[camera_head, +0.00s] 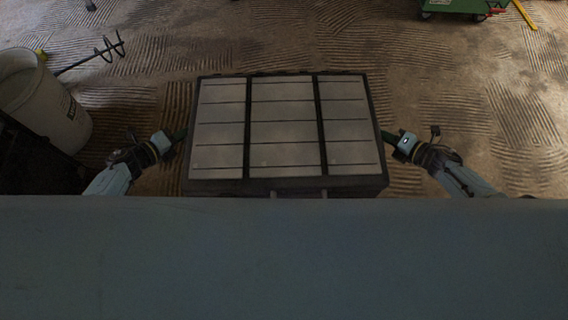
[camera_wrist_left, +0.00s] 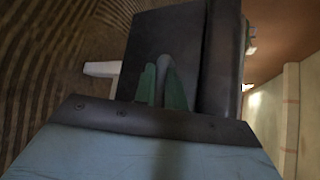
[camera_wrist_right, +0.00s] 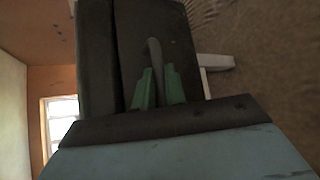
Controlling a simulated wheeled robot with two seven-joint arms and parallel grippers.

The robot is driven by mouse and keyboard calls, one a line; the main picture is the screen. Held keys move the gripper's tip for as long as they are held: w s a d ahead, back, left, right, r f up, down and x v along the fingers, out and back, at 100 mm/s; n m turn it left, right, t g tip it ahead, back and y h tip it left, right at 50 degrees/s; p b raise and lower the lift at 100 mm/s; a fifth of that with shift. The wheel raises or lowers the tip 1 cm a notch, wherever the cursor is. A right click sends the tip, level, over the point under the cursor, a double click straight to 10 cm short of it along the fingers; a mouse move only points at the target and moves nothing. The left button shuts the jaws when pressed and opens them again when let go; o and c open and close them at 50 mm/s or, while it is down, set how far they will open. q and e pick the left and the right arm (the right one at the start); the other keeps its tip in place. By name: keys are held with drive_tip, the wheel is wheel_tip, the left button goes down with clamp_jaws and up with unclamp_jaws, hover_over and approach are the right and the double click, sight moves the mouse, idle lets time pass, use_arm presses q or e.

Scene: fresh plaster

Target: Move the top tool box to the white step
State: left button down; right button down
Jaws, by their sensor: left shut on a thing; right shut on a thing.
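The tool box (camera_head: 284,125) has a grey ribbed lid with dark edges and two dark bands. It is held level in front of me in the head view, over the floor. My left gripper (camera_head: 180,135) is at its left side and my right gripper (camera_head: 389,138) at its right side. In the left wrist view the green fingers (camera_wrist_left: 162,88) are closed around a grey handle piece on the dark box side (camera_wrist_left: 190,35). In the right wrist view the green fingers (camera_wrist_right: 158,88) close the same way on the opposite side (camera_wrist_right: 165,25). I cannot make out the white step.
A white bucket (camera_head: 45,100) stands at the left, with a mixing paddle (camera_head: 95,52) beside it. A green cart (camera_head: 455,6) and a yellow bar (camera_head: 524,14) are at the top right. The combed floor (camera_head: 480,110) is clear to the right.

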use_arm(q)
drive_tip(key=shift+w+a+f, duration=0.15)
drive_tip(key=shift+a+f, duration=0.05)
drive_tip(key=shift+f, duration=0.1)
use_arm(e)
drive_tip(key=shift+w+d+f, duration=0.2)
drive_tip(key=shift+d+f, duration=0.05)
drive_tip(key=shift+f, duration=0.1)
use_arm(q)
drive_tip(key=c, duration=1.8)
unclamp_jaws()
drive_tip(key=shift+f, duration=0.15)
use_arm(e)
drive_tip(key=c, duration=1.8)
unclamp_jaws()
drive_tip(key=shift+s+f, duration=0.1)
drive_tip(key=shift+f, duration=0.05)
use_arm(q)
drive_tip(key=o, duration=0.3)
drive_tip(key=shift+d, duration=0.1)
use_arm(e)
drive_tip(key=o, duration=0.3)
drive_tip(key=shift+a, duration=0.1)
use_arm(q)
drive_tip(key=shift+o, duration=0.2)
drive_tip(key=shift+s, duration=0.2)
use_arm(e)
drive_tip(key=shift+o, duration=0.2)
